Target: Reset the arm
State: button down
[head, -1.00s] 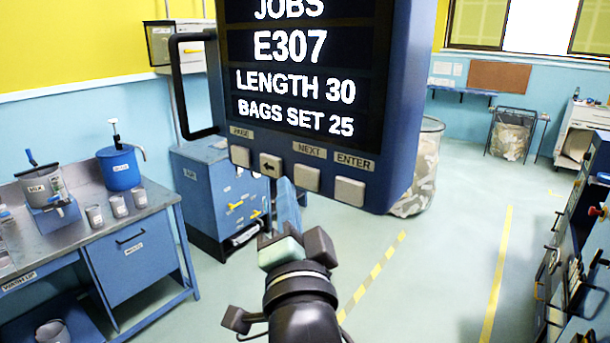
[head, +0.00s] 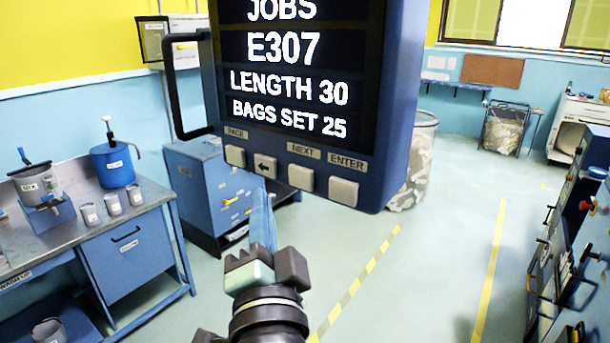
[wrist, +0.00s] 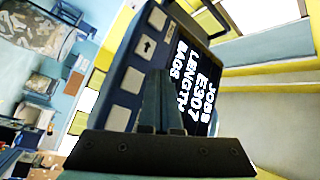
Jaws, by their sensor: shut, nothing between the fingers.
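My gripper (head: 262,218) is shut and empty, its blue fingers together and pointing up. In the head view it stands just below the button row of a blue job panel (head: 393,110), whose screen reads JOBS, E307, LENGTH 30, BAGS SET 25. The fingertips appear close under the arrow button (head: 265,166); I cannot tell the exact gap. In the wrist view the shut fingers (wrist: 161,85) stand in front of the panel (wrist: 122,58), overlapping its lower edge and part of the screen in the picture.
A blue drawer cabinet (head: 205,190) stands behind the gripper. At left is a metal-topped bench (head: 100,228) with cups and a blue pump pot (head: 114,165). A dark machine with knobs (head: 570,240) lines the right side. Floor with yellow lines (head: 488,270) lies clear between.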

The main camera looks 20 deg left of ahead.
jog(key=s+d+r+n+t+h+b, duration=0.3)
jog(key=s+d+r+t+h, duration=0.1)
jog(key=d+r, duration=0.4)
jog(key=s+d+r+n+t+h+b, duration=0.3)
jog(key=s+d+r+t+h+b, duration=0.1)
jog(key=s+d+r, duration=0.2)
notch_tip(320, 180, up, 2)
jog(key=shift+d+r+n+t, duration=0.3)
jog(key=shift+d+n, duration=0.1)
jog(key=shift+d, duration=0.5)
jog(key=shift+f, duration=0.1)
dwell(1.2)
